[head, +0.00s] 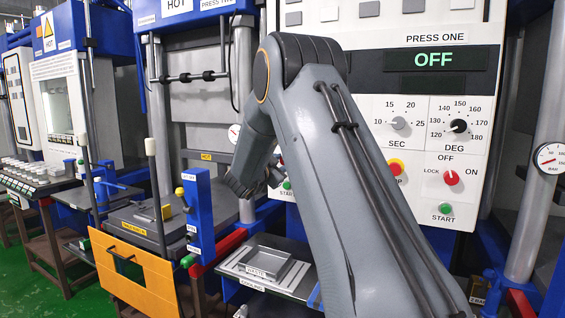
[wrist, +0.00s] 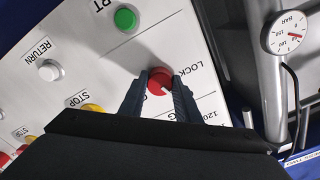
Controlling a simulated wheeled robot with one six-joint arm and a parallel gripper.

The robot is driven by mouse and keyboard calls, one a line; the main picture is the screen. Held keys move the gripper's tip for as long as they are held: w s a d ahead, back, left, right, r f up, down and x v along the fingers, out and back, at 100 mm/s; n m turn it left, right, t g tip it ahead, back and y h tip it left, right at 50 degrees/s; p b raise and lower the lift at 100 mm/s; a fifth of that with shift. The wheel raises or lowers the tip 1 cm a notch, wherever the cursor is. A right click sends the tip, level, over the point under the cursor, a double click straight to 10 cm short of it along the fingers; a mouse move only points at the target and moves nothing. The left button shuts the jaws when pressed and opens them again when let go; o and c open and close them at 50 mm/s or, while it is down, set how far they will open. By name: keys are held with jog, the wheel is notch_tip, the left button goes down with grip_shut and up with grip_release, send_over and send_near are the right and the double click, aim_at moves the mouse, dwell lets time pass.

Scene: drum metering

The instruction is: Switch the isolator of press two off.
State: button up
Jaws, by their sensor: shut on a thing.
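A red isolator knob (wrist: 160,82) with a pale pointer mark shows in the wrist view, on a white panel with the word LOCK beside it. The fingers of my gripper (wrist: 158,92) stand on both sides of it and are shut on it. The word OFF and part of the pointer's surroundings are hidden by a finger, so I cannot tell its exact setting. In the head view my gripper (head: 272,176) reaches the panel's left part, mostly hidden by my arm. The PRESS ONE isolator (head: 451,177) is a separate red knob to the right, with no gripper on it.
A pressure gauge (wrist: 286,33) sits on a post at the right. The PRESS ONE display (head: 432,60) reads OFF.

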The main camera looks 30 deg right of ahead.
jog(key=shift+f, duration=0.2)
jog(key=o, duration=1)
jog(key=shift+r, duration=0.15)
jog(key=shift+o, duration=0.2)
jog(key=b+v, duration=0.2)
jog(key=v, duration=0.6)
